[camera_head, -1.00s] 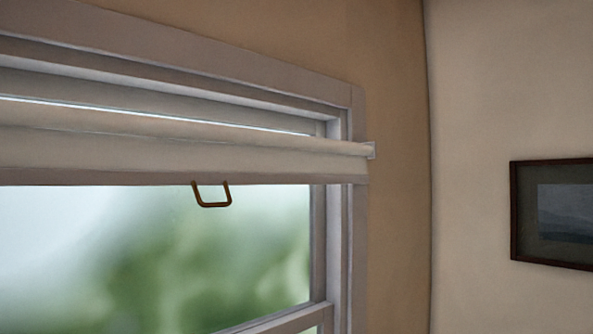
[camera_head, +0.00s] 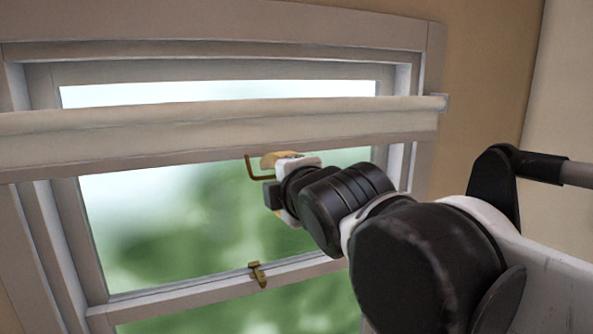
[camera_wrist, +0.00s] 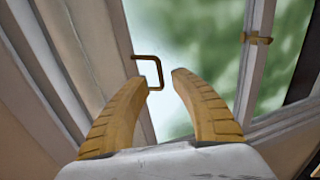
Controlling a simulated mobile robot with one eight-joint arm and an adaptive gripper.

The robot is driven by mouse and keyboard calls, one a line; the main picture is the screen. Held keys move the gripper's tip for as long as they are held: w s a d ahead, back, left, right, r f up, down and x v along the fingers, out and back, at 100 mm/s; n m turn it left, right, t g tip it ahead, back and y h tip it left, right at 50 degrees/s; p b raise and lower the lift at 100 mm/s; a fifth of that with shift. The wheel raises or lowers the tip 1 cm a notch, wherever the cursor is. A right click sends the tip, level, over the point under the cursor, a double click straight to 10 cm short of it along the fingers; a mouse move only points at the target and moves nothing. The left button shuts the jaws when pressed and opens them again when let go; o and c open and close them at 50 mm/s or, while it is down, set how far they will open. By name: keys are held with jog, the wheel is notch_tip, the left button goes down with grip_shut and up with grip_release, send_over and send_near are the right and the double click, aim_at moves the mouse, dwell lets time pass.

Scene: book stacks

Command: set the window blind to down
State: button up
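The window blind (camera_head: 210,132) is a pale roll with a short length of cloth hanging across the upper part of the window. A brown U-shaped pull handle (camera_head: 250,172) hangs from its bottom edge, partly hidden by my gripper (camera_head: 275,168) in the head view. In the wrist view my gripper (camera_wrist: 157,80) is open, with two yellow ribbed fingers apart. The handle (camera_wrist: 160,72) shows at the gap between the fingertips, close to the left one. I cannot tell whether they touch.
The white window frame (camera_head: 415,30) surrounds the glass. A brass latch (camera_head: 257,274) sits on the lower sash rail; it also shows in the wrist view (camera_wrist: 256,39). The tan wall (camera_head: 490,60) is on the right. The glass below the blind is uncovered.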

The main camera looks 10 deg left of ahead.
aim_at(268, 178)
jog(key=shift+p+x, duration=0.35)
jog(key=shift+x, duration=1.75)
jog(key=shift+d, duration=0.1)
grip_shut()
jog(key=shift+f, duration=0.15)
